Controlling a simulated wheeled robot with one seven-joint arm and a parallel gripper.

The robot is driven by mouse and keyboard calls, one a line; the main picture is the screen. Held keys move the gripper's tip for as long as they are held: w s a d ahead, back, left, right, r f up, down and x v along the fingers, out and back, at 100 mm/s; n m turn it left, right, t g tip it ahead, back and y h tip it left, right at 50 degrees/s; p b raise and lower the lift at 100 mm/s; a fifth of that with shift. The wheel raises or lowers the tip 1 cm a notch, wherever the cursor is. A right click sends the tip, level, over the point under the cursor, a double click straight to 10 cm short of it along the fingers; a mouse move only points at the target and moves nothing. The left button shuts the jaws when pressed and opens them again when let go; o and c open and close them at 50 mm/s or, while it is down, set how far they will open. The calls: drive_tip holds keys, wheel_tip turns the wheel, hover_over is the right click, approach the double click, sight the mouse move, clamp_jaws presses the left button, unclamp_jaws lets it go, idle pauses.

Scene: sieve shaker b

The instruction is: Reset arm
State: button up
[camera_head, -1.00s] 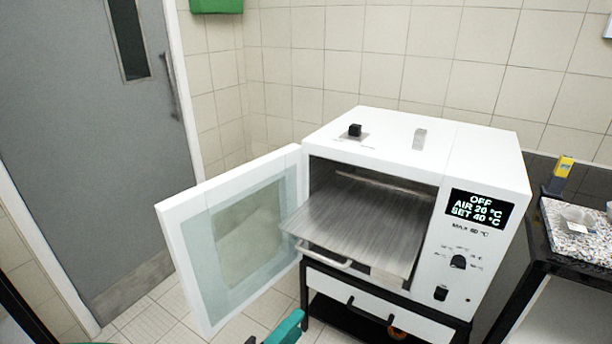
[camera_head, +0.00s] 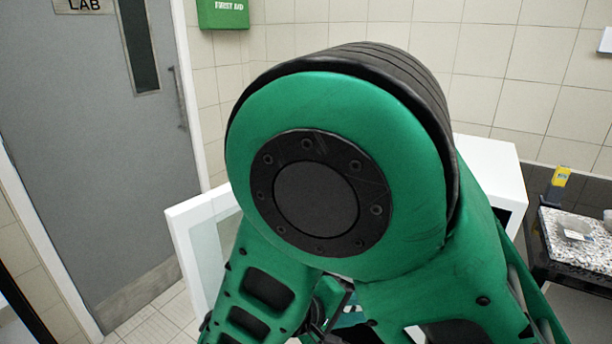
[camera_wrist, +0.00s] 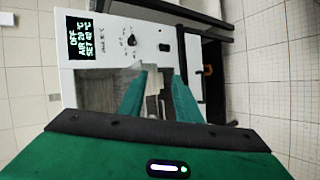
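My gripper (camera_wrist: 160,72) shows in the wrist view with two green fingers apart and nothing seen between their tips. It points toward the front of the white oven (camera_wrist: 112,35), which appears turned sideways there. The oven's display reads OFF, AIR 20 °C, SET 40 °C. In the head view my green arm covers most of the oven (camera_head: 488,165). The open glass door (camera_head: 192,240) shows at its left edge. I cannot tell whether the fingers touch anything.
A dark bench with a speckled slab (camera_head: 580,240) stands at the right, with a small clear dish (camera_head: 574,228) and a yellow-and-grey item (camera_head: 558,182). A grey door (camera_head: 85,150) is at the left. A green first aid box (camera_head: 222,13) hangs on the tiled wall.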

drive_tip(key=s+d+r+m+g+y, duration=0.2)
drive_tip(key=d+m+g, duration=0.2)
drive_tip(key=d, duration=0.6)
drive_tip(key=s+d+r+m+g+y, duration=0.1)
drive_tip(key=d+r+m+g+y, duration=0.15)
drive_tip(key=d, duration=0.75)
drive_tip(key=s+d+r+m+y, duration=0.3)
drive_tip(key=s+d, duration=0.1)
drive_tip(key=s, duration=0.3)
drive_tip(key=s+d+r+m+y, duration=0.3)
drive_tip(key=s+d, duration=0.2)
drive_tip(key=s, duration=0.2)
drive_tip(key=shift+s+r, duration=0.15)
drive_tip(key=shift+s, duration=0.25)
drive_tip(key=shift+w+f, duration=0.25)
drive_tip(key=shift+w, duration=0.4)
